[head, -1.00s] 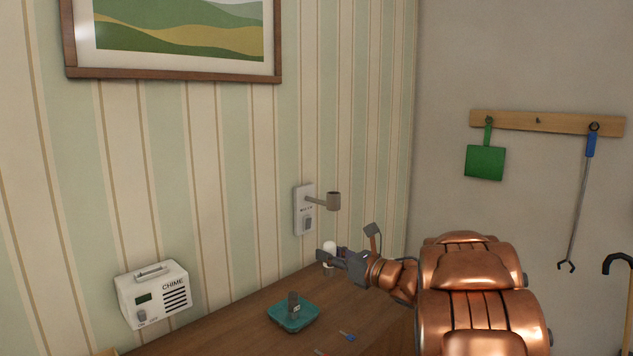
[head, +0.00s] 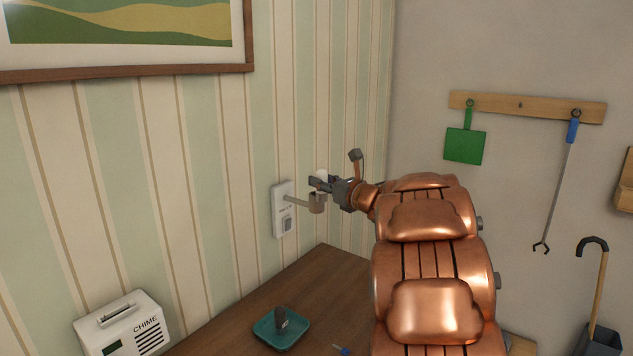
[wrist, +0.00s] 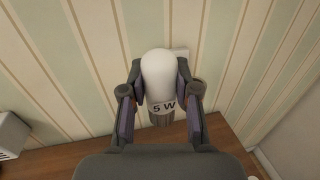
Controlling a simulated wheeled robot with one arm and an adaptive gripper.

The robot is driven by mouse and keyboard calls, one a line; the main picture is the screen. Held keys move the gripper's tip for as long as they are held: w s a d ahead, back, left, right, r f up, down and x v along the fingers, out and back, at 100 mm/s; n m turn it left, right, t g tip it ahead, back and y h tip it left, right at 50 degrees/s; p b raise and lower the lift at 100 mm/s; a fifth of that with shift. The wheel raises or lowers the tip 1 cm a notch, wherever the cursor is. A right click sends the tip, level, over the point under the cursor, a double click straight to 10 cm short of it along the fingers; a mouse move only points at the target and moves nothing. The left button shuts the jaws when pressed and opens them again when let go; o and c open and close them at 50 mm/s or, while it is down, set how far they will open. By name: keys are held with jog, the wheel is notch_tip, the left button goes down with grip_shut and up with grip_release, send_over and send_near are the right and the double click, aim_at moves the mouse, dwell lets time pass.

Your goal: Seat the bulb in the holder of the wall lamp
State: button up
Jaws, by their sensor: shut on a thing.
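The wall lamp (head: 284,210) is a pale plate on the striped wall with a switch and a short arm. The arm ends in a brown-grey cup-shaped holder (head: 317,204). My gripper (head: 322,184) is at the holder, shut on the white bulb (head: 322,174). In the wrist view the bulb (wrist: 158,78), marked "5 W", stands upright between the two fingers of my gripper (wrist: 160,88). A grey cylindrical part (wrist: 161,118) shows directly below the bulb. The bulb's lower end is hidden, so I cannot tell whether it is inside the holder or just above it.
A white chime box (head: 122,328) is at lower left. A green dustpan (head: 465,145) and a grabber (head: 557,190) hang on the right wall.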

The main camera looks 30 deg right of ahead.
jog(key=shift+w+d+f+p, duration=0.15)
jog(key=shift+w+d+p, duration=0.6)
jog(key=shift+w, duration=0.85)
jog(key=shift+w+d+f+p, duration=0.2)
jog(key=shift+w+d+p, duration=0.55)
jog(key=shift+w, duration=0.8)
jog(key=shift+w+d+f+p, duration=0.15)
jog(key=shift+w+d+p, duration=0.6)
jog(key=shift+w, duration=0.85)
notch_tip(320, 180, down, 3)
jog(key=shift+d+f+p, duration=0.1)
jog(key=shift+f+p, duration=0.1)
jog(key=shift+p, duration=0.45)
jog(key=shift+f, duration=0.1)
jog(key=shift+f+b, duration=0.15)
jog(key=shift+b, duration=0.2)
jog(key=o, duration=1)
jog(key=shift+r+p, duration=0.25)
jog(key=shift+p, duration=0.1)
jog(key=shift+s+d+f, duration=0.15)
jog(key=shift+s, duration=0.2)
jog(key=s+b, duration=0.1)
jog(key=s, duration=0.2)
jog(key=s+b, duration=0.2)
jog(key=s, duration=0.2)
jog(key=s+d+b, duration=0.1)
jog(key=s, duration=0.3)
jog(key=shift+s, duration=0.2)
